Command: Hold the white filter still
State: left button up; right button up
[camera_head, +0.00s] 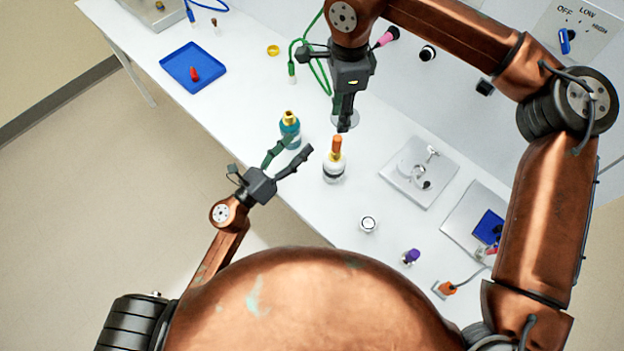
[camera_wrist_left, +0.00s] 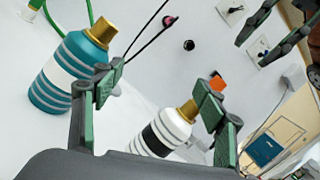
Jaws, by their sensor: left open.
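The white filter (camera_head: 334,170) is a white bottle shape with a dark band, a gold neck and an orange top. It stands upright on the white bench and also shows in the left wrist view (camera_wrist_left: 163,135), partly behind a finger. My left gripper (camera_head: 293,151) is open and empty, to the left of the filter, its fingers pointing toward the bench. In the left wrist view its fingers (camera_wrist_left: 160,85) frame the space before the filter, apart from it. My right gripper (camera_head: 346,126) points down above and behind the filter; its fingers look parted and empty in the left wrist view (camera_wrist_left: 252,53).
A teal bottle (camera_head: 290,136) with a gold cap stands close behind my left gripper. A blue tray (camera_head: 180,62) holds a red piece. A white round piece (camera_head: 368,224), a metal plate (camera_head: 403,182) and a purple-topped item (camera_head: 411,257) lie to the right.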

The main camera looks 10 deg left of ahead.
aim_at(325, 172)
pick_arm(q)
jog(key=s+d+f+m+g, duration=0.1)
jog(key=f+m, duration=0.1)
jog(key=s+d+f+m+g, duration=0.1)
jog(key=s+d+f+m, duration=0.1)
jog(key=f+m, duration=0.1)
jog(key=s+d+f+m+g+h, duration=0.1)
jog(key=s+d+f+m, duration=0.1)
jog(key=shift+s+d+f+g, duration=0.15)
jog(key=shift+s+g, duration=0.1)
jog(key=shift+g, duration=0.05)
jog(key=shift+d+f+m, duration=0.15)
jog(key=shift+d+m, duration=0.05)
jog(key=shift+m, duration=0.2)
jog(key=x, duration=0.7)
jog(key=shift+w+d+f, duration=0.1)
jog(key=shift+w+d, duration=0.05)
jog(key=shift+d, duration=0.1)
jog(key=shift+c, duration=0.7)
jog(key=c, duration=1.3)
